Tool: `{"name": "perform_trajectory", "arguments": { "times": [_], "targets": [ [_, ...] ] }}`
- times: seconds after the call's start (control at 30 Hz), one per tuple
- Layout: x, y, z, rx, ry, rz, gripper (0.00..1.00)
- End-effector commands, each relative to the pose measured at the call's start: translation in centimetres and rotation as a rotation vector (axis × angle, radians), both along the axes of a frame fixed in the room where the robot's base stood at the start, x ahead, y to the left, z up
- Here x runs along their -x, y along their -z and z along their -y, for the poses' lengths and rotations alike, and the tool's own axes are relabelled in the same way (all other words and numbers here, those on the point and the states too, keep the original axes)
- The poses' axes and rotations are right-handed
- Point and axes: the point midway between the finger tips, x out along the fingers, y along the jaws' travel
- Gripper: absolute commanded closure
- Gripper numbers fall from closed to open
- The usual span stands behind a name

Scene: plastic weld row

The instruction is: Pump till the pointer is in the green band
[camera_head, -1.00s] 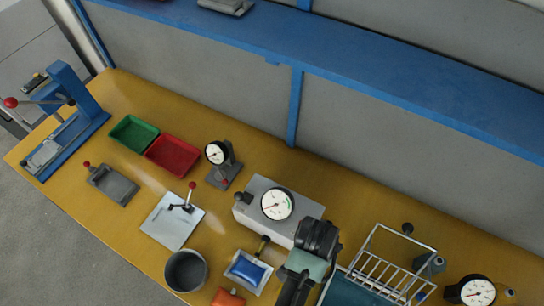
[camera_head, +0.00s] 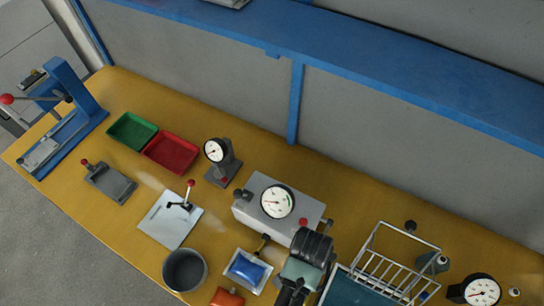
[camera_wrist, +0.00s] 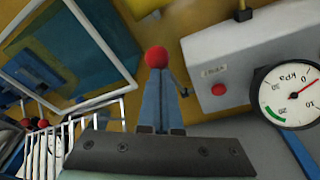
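The grey box (camera_head: 250,215) carries a round white gauge (camera_head: 277,202) on top. In the wrist view the gauge (camera_wrist: 290,96) reads kPa; its red pointer lies close to 0, outside the green band (camera_wrist: 268,112). A red ball knob (camera_wrist: 156,57) stands at the tips of my gripper (camera_wrist: 158,72), beside the end of the box. The blue-grey fingers are close together; whether they clasp the knob cannot be told. In the head view my gripper (camera_head: 305,265) is at the right end of the box and hides the knob.
A red button (camera_wrist: 218,90) sits on the box. A wire rack (camera_head: 400,265) and a teal tray (camera_head: 350,290) stand close on the right. A blue pouch tray (camera_head: 247,268) lies in front. Another gauge (camera_head: 482,290) is at the far right.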

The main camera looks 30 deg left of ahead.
Motion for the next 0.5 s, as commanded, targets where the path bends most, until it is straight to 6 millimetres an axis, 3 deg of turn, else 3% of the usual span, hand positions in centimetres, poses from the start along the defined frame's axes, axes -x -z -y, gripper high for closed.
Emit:
{"name": "perform_trajectory", "arguments": {
  "times": [0.5],
  "targets": [
    [0.5,1.1,0.0,-0.001,0.000,-0.002,1.00]
  ]
}}
